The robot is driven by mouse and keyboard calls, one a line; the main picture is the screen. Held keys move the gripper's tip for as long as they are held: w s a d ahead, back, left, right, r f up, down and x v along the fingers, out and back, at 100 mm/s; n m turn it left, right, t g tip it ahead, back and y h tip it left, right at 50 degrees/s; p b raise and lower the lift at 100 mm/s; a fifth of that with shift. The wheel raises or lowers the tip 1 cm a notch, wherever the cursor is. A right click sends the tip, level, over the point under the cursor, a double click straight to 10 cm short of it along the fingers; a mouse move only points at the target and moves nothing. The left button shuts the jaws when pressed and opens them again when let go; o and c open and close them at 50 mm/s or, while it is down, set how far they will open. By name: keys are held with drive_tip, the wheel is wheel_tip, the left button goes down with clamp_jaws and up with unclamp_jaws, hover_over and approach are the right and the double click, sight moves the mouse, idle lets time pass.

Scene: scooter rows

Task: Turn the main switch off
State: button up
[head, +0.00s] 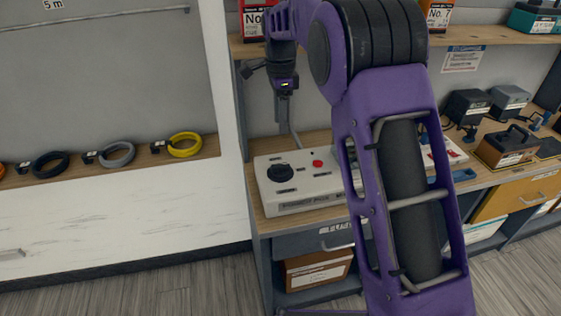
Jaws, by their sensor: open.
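A white switch box (306,187) sits on the wooden bench top below my arm. It has a large black rotary knob (280,172) at its left and a small red button (317,163) right of it. Which position the knob is in is too small to read. My purple arm covers the right part of the box. My gripper (284,105) is above and behind the knob, apart from it, pointing down. It is small and partly dark in the picture; it is open and nothing shows in it.
Coiled cables, including a yellow one (184,145), lie on a ledge at the left. Black power units (466,107) and a brown case (507,147) stand on the bench at the right. A shelf (462,39) runs above. A cardboard box (318,269) sits below.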

sight(280, 164)
wheel_tip(280, 164, down, 15)
drive_tip(key=shift+r+b, duration=0.1)
drive_tip(key=shift+b, duration=0.35)
clamp_jaws()
